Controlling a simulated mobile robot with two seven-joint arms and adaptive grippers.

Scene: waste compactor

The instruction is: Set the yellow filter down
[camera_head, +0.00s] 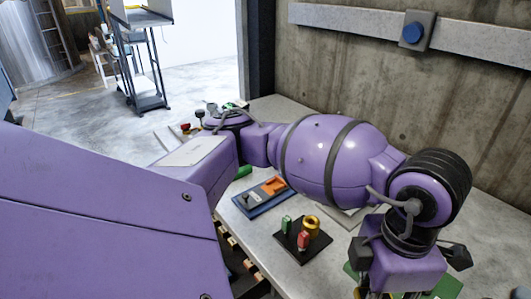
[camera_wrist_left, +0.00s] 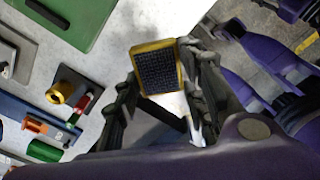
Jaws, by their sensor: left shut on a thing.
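The yellow filter (camera_wrist_left: 157,68) has a yellow frame around a dark mesh face. In the left wrist view it sits between the fingertips of my left gripper (camera_wrist_left: 160,72), which is shut on it. In the head view my left gripper (camera_head: 408,264) points down over the right end of the pale worktable (camera_head: 318,281); its fingertips and the filter are hidden or out of frame there. I cannot tell whether the filter touches the table. My right gripper is not in view.
A black plate (camera_head: 292,249) with a gold ring, red and green pieces stands left of the gripper. A blue board (camera_head: 258,204) with an orange part lies behind it. A green tray (camera_wrist_left: 68,30) lies near the filter. A concrete wall (camera_head: 400,85) backs the table.

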